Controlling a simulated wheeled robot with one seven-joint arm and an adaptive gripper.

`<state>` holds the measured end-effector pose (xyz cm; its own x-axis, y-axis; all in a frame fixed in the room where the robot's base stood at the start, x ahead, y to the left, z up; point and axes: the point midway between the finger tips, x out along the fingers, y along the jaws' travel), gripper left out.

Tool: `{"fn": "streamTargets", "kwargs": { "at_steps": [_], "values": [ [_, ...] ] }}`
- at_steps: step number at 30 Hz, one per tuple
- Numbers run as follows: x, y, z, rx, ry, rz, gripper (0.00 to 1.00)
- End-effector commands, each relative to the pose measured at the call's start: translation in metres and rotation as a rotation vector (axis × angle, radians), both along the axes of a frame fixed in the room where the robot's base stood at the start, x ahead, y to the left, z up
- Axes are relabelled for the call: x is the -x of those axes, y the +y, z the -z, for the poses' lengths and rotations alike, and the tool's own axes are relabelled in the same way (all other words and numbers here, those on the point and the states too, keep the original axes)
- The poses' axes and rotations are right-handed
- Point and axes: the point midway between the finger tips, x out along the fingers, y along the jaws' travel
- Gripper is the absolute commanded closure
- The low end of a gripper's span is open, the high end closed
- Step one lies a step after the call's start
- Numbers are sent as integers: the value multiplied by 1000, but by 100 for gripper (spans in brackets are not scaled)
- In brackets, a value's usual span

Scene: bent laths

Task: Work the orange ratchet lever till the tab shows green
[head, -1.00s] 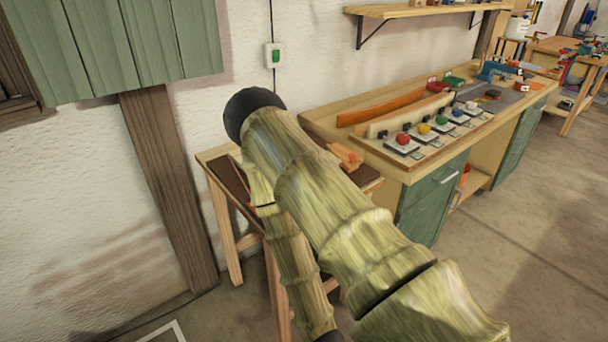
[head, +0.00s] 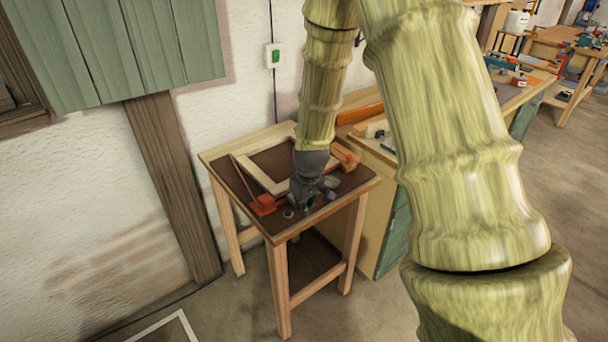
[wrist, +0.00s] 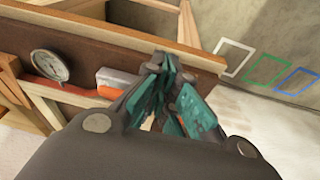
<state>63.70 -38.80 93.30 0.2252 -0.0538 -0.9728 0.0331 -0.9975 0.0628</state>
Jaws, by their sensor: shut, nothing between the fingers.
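An orange piece (head: 263,205) with a thin orange strip running back from it lies at the left front of the small bench; I take it for the ratchet lever. In the wrist view an orange strip (wrist: 75,92) runs along a pale wooden bar, by a grey-and-orange block (wrist: 117,82). My gripper (head: 303,207) is low over the bench front, right of the orange piece and apart from it. In the wrist view its teal fingers (wrist: 178,75) are together and empty, close to the block. I cannot make out a coloured tab; the gripper hides part of the bench.
A pale wooden frame (head: 262,165) lies on the dark top of the bench (head: 232,180). An orange-brown block (head: 345,156) sits at its right corner. A round dial (wrist: 49,66) is left of my gripper. A longer workbench (head: 392,240) stands behind right.

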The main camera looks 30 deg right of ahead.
Motion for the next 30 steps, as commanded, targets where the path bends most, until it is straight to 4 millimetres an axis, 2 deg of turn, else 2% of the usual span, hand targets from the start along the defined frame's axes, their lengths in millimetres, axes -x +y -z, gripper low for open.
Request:
{"fn": "streamTargets", "kwargs": {
  "at_steps": [1,3,9,12,18,30],
  "values": [
    [-11,-6,-26,-7,-19,-2,100],
    [-21,-15,-53,-17,-34,-7,100],
    [-42,-34,-119,-46,-75,-29,100],
    [-48,-41,-143,-58,-91,-38,100],
    [-51,-46,-162,-69,-102,-48,100],
    [-52,-46,-161,-70,-101,-48,100]
  ]
}}
